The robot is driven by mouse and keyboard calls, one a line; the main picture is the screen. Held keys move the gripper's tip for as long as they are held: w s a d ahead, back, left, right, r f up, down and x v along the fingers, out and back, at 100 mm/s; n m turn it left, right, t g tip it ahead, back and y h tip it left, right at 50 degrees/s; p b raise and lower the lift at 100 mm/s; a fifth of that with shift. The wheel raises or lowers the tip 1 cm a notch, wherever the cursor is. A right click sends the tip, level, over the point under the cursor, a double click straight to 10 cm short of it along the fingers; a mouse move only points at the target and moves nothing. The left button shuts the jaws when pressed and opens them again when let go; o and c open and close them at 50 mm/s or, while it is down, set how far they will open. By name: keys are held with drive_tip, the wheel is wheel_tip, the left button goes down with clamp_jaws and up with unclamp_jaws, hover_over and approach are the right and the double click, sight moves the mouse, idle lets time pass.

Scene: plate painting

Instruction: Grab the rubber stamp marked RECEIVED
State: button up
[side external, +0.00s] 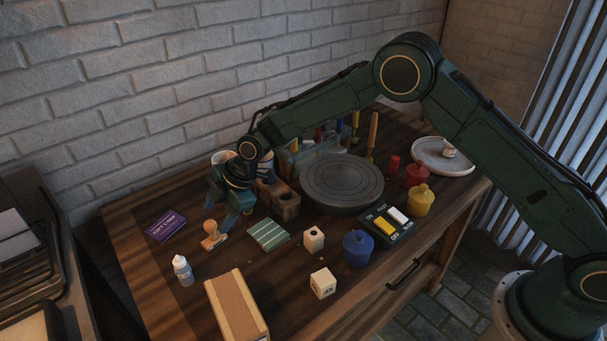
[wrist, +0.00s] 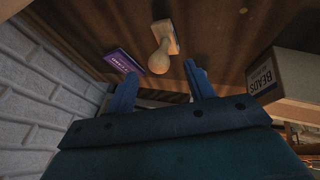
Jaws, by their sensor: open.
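A wooden rubber stamp (side external: 211,236) with a rounded knob handle stands on the table at the left in the side view. Its RECEIVED marking cannot be read. My gripper (side external: 219,212) is open and empty, just above and behind the stamp, with its fingers pointing down. In the wrist view the stamp (wrist: 161,56) lies ahead of my open gripper (wrist: 160,71), its knob toward me and roughly between the two blue fingertips. The fingers appear apart from it.
A purple box (side external: 166,227) lies left of the stamp and a white bottle (side external: 183,271) stands in front. A green striped pad (side external: 268,235) is to its right. A wooden holder (side external: 283,203) is beside my gripper.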

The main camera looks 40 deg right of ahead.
sight(212, 223)
drive_tip(key=shift+a+f, duration=0.15)
drive_tip(key=shift+f, duration=0.1)
drive_tip(key=shift+x, duration=2.45)
drive_tip(key=shift+a+r, duration=0.1)
drive_tip(key=c, duration=1.1)
